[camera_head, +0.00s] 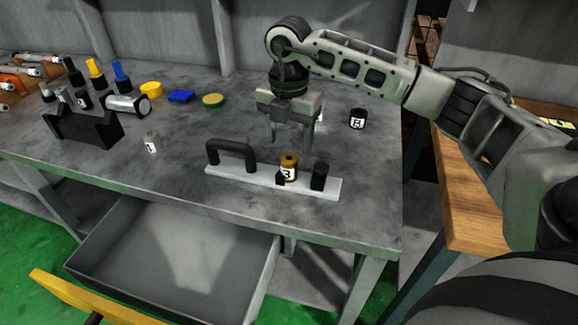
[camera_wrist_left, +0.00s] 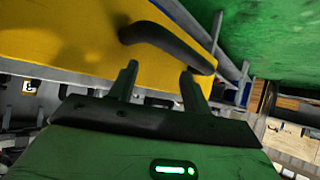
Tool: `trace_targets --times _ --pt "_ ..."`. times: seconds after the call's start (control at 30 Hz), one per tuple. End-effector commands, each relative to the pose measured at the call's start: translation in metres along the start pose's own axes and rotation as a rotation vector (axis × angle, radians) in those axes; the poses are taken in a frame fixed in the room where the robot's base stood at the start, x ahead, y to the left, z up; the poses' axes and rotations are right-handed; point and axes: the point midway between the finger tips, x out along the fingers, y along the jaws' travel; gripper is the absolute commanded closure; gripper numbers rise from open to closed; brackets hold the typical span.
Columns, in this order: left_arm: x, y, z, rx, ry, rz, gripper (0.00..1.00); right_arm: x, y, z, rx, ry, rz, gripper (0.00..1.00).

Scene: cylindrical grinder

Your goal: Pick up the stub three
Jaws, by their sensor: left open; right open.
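A gold stub (camera_head: 289,161) with a white label, which seems to read 3, stands upright on a light flat carrier (camera_head: 240,178). The carrier has a black handle (camera_head: 231,147) at its left and a black post (camera_head: 319,176) to the right of the stub. My right gripper (camera_head: 292,142) points down, open and empty, just behind and above the gold stub; I cannot tell the exact gap. A black cylinder (camera_head: 357,118) with a hard-to-read white label stands farther right. My left gripper (camera_wrist_left: 158,75) is open and empty in the left wrist view, near a yellow drawer front (camera_wrist_left: 80,40).
The grey bench (camera_head: 190,115) carries a small white-labelled stub (camera_head: 150,142), a black rack (camera_head: 85,125), a metal cylinder (camera_head: 128,104) and coloured caps at the left. An open drawer (camera_head: 170,250) juts out below. A wooden table (camera_head: 470,190) stands at right.

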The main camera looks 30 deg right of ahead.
Motion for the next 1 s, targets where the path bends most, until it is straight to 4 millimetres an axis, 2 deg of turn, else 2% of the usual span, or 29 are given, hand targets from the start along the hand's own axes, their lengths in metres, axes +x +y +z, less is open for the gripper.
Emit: trace_targets --times 0.17,0.5,0.77,0.87,1.0 --pt "-0.001 0.0 0.0 0.001 -0.003 0.0 0.52 0.011 0.0 0.001 -0.001 0.001 -0.001 0.39" --pt "-0.004 -0.001 -0.001 0.012 -0.011 -0.004 0.52 0.055 0.002 0.005 -0.002 0.002 0.0 0.39" --pt "-0.003 -0.002 -0.001 0.015 -0.011 -0.005 0.52 0.059 0.003 0.005 -0.002 0.001 0.001 0.39" --pt "-0.003 -0.002 -0.002 0.015 -0.009 -0.005 0.52 0.059 0.003 0.005 -0.002 0.001 0.001 0.61" --pt "-0.003 -0.002 -0.002 0.015 -0.008 -0.005 0.52 0.059 0.003 0.005 -0.002 0.001 0.001 1.0"
